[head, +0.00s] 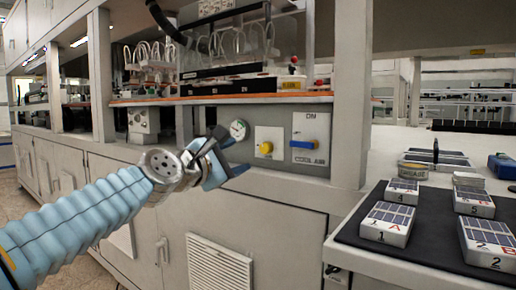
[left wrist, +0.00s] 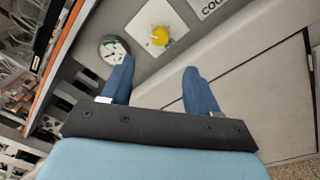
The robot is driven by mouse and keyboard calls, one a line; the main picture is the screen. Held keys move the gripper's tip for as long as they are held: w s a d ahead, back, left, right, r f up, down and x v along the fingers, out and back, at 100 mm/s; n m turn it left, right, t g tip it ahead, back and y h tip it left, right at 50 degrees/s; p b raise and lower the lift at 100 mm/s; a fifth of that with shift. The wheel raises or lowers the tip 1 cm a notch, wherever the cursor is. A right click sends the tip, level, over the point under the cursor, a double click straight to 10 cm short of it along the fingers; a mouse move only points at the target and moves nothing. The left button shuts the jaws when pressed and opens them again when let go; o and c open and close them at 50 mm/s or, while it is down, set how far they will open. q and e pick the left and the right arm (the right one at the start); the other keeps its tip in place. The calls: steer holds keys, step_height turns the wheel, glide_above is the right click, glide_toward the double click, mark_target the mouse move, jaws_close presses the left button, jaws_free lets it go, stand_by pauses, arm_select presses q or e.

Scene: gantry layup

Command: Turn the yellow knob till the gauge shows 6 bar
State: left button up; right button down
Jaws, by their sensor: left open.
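The yellow knob (head: 265,148) sits on a pale plate on the grey panel below the orange-edged shelf. It also shows ahead of the fingers in the left wrist view (left wrist: 160,36). The round white gauge (head: 239,129) is just left of the knob. It shows in the left wrist view (left wrist: 112,50) too, but its reading is too small to tell. My left gripper (head: 232,166) is in front of the panel, lower left of the knob and apart from it. In the left wrist view its two blue fingers (left wrist: 157,78) are spread and empty. My right gripper is not in view.
At the right, a counter with a dark mat (head: 361,222) holds several labelled panel blocks (head: 388,223). Cabinet doors (head: 240,215) lie below the panel.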

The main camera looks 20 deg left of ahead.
mark_target(264, 149)
arm_select(q)
steer(key=p+x, duration=0.9)
steer(key=x, duration=0.2)
steer(key=shift+w+d+r, duration=0.1)
steer(key=shift+w+d, duration=0.1)
steer(key=shift+w, duration=0.6)
steer(key=shift+d, duration=0.1)
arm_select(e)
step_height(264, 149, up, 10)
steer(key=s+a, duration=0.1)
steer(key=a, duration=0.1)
arm_select(q)
steer(key=shift+c, duration=0.2)
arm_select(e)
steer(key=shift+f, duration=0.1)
arm_select(q)
steer(key=c, duration=1)
steer(key=shift+f, duration=0.25)
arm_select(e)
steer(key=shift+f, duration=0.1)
